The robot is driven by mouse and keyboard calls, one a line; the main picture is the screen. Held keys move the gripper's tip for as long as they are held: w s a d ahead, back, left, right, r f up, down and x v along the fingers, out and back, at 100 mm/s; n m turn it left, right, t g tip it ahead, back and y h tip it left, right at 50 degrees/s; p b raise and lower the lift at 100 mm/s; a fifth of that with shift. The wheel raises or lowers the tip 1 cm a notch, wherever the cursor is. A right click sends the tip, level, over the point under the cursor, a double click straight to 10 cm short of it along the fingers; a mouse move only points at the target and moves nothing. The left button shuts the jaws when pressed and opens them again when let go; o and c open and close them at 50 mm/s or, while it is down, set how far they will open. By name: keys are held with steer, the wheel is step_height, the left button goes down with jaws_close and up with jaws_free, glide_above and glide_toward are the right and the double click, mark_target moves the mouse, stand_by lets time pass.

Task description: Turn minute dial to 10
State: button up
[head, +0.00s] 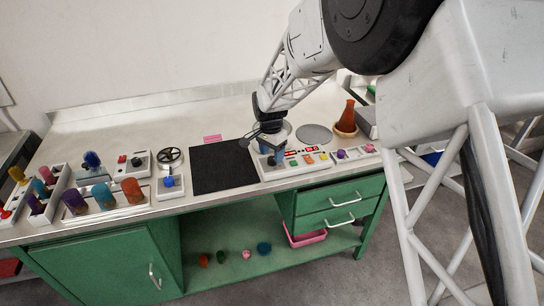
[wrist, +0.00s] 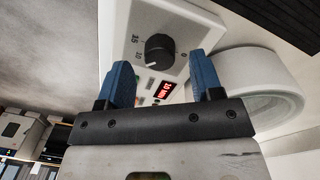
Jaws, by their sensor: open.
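A black round dial (wrist: 160,50) sits on a white panel with printed numbers around it in the wrist view. A small red lit display (wrist: 164,90) is beside it; its digits are too small to read surely. My gripper (wrist: 165,82) is open, its two blue fingertips spread on either side of the display, with the dial just beyond them and nothing between them. In the head view my gripper (head: 270,143) is over the left end of the white control panel (head: 310,172). It partly hides that end, so contact with the dial cannot be told.
A white round vessel (wrist: 262,85) stands close by the right fingertip in the wrist view. In the head view, a black mat (head: 223,168) lies left of the panel, and a brown flask (head: 347,117) stands at the right. Colored knobs on blocks (head: 100,190) fill the left.

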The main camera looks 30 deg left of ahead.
mark_target(272, 158)
step_height(272, 158, up, 6)
steer(key=shift+a+f, duration=0.1)
steer(key=shift+a, duration=0.05)
stand_by(0.7)
